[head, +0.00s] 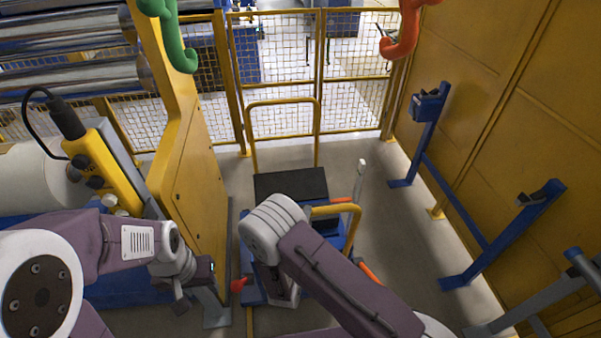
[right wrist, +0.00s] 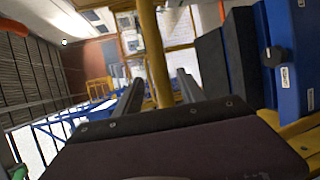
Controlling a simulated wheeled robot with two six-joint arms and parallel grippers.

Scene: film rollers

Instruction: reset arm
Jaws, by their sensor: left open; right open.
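My left arm comes in from the left in the head view, and its gripper (head: 184,296) hangs low beside the yellow panel, with its fingers only partly visible. My right arm reaches up from the lower right and bends over the blue cart (head: 252,290). Its own forearm mostly hides the right gripper in the head view.
A black-topped yellow-handled trolley part (head: 290,184) stands ahead. A yellow panel (head: 188,190) and a yellow pendant (head: 104,172) are at the left. Blue stands (head: 508,232) line the right wall. A mesh fence (head: 350,85) closes the back. Bare floor (head: 385,225) lies right of the cart.

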